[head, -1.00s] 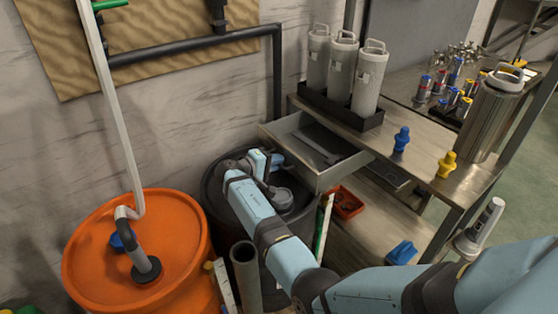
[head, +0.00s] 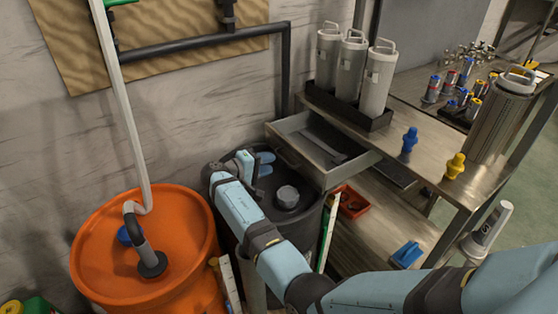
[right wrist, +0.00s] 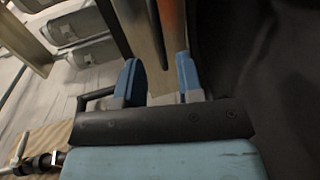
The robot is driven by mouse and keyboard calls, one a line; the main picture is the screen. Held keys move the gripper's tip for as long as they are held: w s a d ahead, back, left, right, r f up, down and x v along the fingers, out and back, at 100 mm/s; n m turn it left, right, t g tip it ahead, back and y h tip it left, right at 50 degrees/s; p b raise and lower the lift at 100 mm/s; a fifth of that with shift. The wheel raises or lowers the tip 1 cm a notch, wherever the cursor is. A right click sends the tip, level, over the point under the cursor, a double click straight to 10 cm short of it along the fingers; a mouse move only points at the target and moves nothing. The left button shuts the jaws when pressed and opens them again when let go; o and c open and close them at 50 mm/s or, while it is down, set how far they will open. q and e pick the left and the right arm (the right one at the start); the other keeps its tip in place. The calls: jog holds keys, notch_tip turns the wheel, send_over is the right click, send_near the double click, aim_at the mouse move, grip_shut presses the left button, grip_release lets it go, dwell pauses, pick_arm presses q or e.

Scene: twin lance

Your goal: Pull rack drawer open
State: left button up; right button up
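The rack drawer (head: 318,173) is a shallow grey metal tray under the rack's top shelf, at the middle of the head view. It stands pulled out, its open top showing a flat grey piece inside. A dark handle on its front shows only partly. My right gripper (head: 256,164) is to the left of the drawer front, above the black drum, apart from the drawer. In the right wrist view its two blue fingers (right wrist: 159,78) stand apart with nothing held between them. My left gripper is not in view.
The rack's top shelf (head: 430,152) bears white canisters (head: 353,70), a blue knob-shaped piece (head: 409,143), a yellow one (head: 455,166) and a steel canister (head: 495,115). A red bin (head: 349,203) sits below. A black drum (head: 310,222) and an orange drum (head: 100,255) stand left.

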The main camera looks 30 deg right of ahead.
jog(key=v, duration=0.5)
jog(key=shift+a+r, duration=0.1)
jog(key=shift+a, duration=0.3)
